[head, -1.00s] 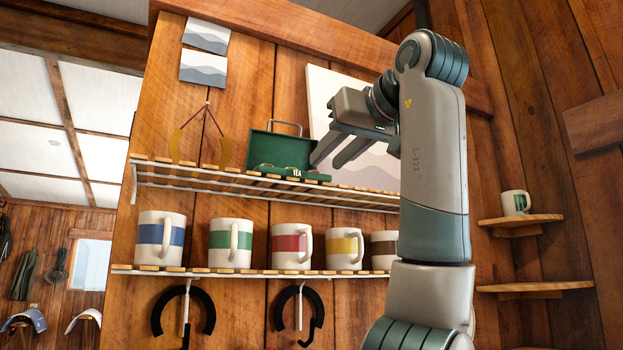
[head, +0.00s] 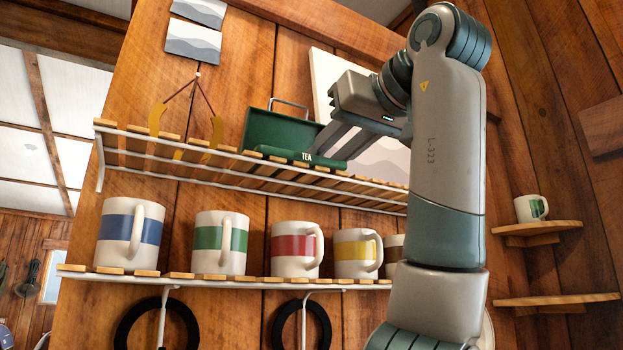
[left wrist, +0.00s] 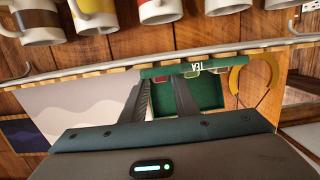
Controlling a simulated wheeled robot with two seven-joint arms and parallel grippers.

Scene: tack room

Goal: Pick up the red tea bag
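An open green tea box (head: 272,131) marked TEA stands on the upper slatted shelf, its lid raised. It also shows upside down in the left wrist view (left wrist: 207,95). In that view a small reddish patch (left wrist: 163,78), likely the red tea bag, lies at the box front between my left fingertips. Other small bags beside it are hard to make out. The head view hides the bags behind the box front. My left gripper (head: 318,154) is open and empty, its fingers reaching to the right part of the box; it shows in the wrist view too (left wrist: 161,84). My right gripper is out of view.
The upper shelf (head: 180,161) has a white rail. Below it, striped mugs (head: 131,236) stand on a lower shelf (head: 218,279). A yellow-ended hanging item (head: 157,119) is left of the box. A pale picture (head: 375,160) is behind my arm.

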